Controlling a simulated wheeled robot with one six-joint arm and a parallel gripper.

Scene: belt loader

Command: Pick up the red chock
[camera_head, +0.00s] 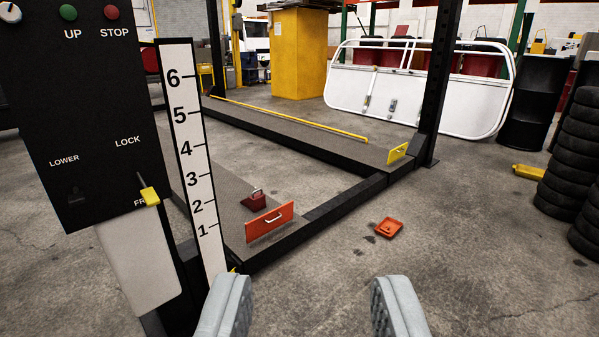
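The red chock (256,199) is a small dark red block with a metal handle on top. It sits on the near ramp (225,185) of the lift, just behind an orange-red plate (269,222) with a light handle. My gripper (310,305) shows at the bottom of the view with its two grey fingers wide apart. Nothing is between the fingers. The chock is well ahead of the gripper and a little to the left, apart from it.
A black control box (85,120) and a numbered height scale (190,150) stand close on the left. An orange tray (389,228) lies on the floor to the right. A yellow plate (398,153) stands on the far ramp. Tyres (572,150) are stacked at right. Floor ahead right is mostly clear.

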